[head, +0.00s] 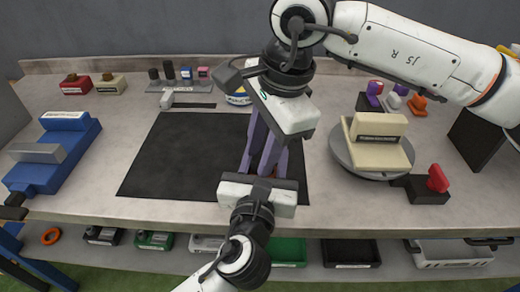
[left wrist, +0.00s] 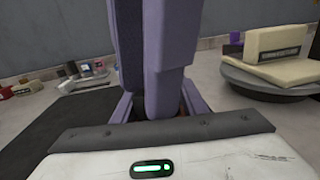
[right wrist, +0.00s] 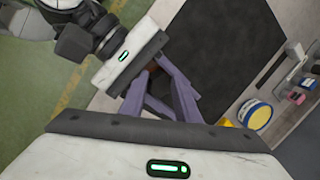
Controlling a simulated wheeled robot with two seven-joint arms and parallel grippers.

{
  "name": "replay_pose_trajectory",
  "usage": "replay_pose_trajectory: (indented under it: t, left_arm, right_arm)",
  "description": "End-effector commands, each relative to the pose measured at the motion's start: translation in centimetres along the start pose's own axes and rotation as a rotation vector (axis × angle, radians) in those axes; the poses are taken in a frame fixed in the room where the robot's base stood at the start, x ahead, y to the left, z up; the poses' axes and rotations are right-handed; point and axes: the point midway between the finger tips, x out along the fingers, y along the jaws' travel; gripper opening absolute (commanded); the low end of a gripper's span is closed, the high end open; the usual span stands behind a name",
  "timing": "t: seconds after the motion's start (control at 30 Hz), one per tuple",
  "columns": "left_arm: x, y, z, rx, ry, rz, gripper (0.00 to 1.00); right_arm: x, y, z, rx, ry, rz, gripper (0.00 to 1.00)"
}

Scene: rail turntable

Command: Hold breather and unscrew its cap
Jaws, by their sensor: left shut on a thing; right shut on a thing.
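My right gripper (head: 263,158) reaches down from above over the dark mat, its long purple fingers close together. My left gripper (head: 270,172) comes in from the near edge, low over the mat, and its fingers meet the same spot. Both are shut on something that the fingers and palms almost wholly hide. Only a small reddish-brown bit shows between the fingers, in the right wrist view (right wrist: 152,66) and faintly in the left wrist view. I cannot tell whether it is the breather or its cap, or how the breather is tilted.
The black mat (head: 165,160) is bare left of the grippers. A round turntable (head: 350,160) with a cream block (head: 378,148) stands at right, a red-knobbed dark fixture (head: 432,187) beside it. A blue fixture (head: 55,150) is at left. A blue-yellow tin (head: 238,98) stands behind my right gripper.

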Motion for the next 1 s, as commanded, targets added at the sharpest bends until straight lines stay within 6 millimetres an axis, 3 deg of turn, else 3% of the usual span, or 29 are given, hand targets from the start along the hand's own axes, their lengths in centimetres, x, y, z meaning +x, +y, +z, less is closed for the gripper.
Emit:
replay_pose_trajectory:
  t: [0.03,1.0]
  left_arm:
    - [-0.1,-0.8,1.4,-0.011,-0.032,-0.022,0.0]
    - [0.0,-0.5,1.6,-0.011,-0.033,-0.016,0.0]
  right_arm:
    - [1.9,1.4,-0.1,-0.003,0.006,0.054,0.0]
    - [-0.5,0.9,0.2,-0.002,0.005,0.052,0.0]
